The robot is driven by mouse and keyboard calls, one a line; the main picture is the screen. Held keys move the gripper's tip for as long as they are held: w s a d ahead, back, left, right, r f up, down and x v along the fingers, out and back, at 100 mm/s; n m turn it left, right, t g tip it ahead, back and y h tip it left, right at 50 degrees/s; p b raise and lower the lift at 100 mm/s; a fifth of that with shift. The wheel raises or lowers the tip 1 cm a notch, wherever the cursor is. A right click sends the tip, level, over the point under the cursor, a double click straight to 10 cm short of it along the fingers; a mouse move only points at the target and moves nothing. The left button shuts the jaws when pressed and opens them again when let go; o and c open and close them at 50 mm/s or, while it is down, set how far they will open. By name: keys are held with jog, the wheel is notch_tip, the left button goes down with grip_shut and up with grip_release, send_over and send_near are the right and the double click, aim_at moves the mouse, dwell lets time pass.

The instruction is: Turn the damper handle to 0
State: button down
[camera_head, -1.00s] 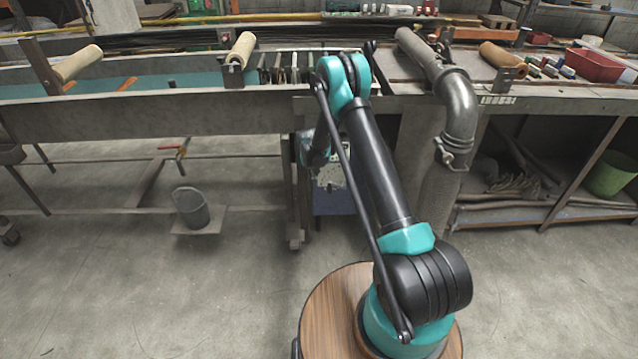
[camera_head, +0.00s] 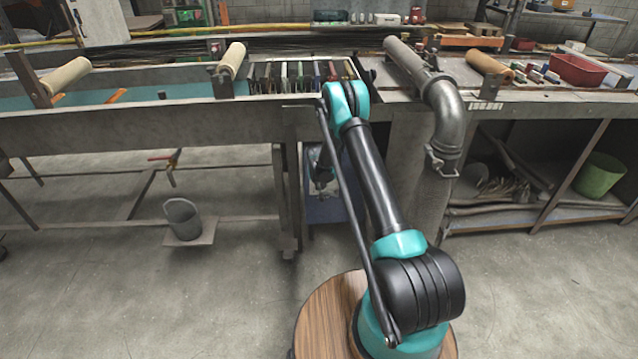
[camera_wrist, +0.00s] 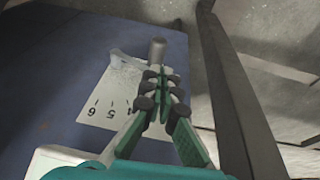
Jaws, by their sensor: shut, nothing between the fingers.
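My gripper (camera_wrist: 162,88) is shut and empty in the wrist view. It also shows small and low in front of the blue cabinet in the head view (camera_head: 321,187). A white scale plate (camera_wrist: 98,108) with the figures 4, 5 and 6 lies on the blue panel (camera_wrist: 60,60), left of my fingers. A grey rounded handle end (camera_wrist: 157,48) shows just beyond my fingertips. A pale lever-like piece (camera_wrist: 124,58) is at the plate's upper end. My fingers hide part of the handle and plate, so contact and the pointed-to figure cannot be told. The 0 mark is not visible.
A dark metal leg or beam (camera_wrist: 238,100) runs close along the right of my gripper. A thick grey pipe (camera_head: 440,105) comes down to the right. A grey bucket (camera_head: 182,218) stands at left.

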aim_at(320, 194)
jog(key=shift+d+f, duration=0.2)
jog(key=shift+f, duration=0.65)
jog(key=shift+d+f, duration=0.15)
jog(key=shift+f, duration=0.7)
jog(key=shift+a+f, duration=0.3)
jog(key=f, duration=0.1)
jog(key=a+f, duration=0.2)
jog(key=shift+f, duration=0.25)
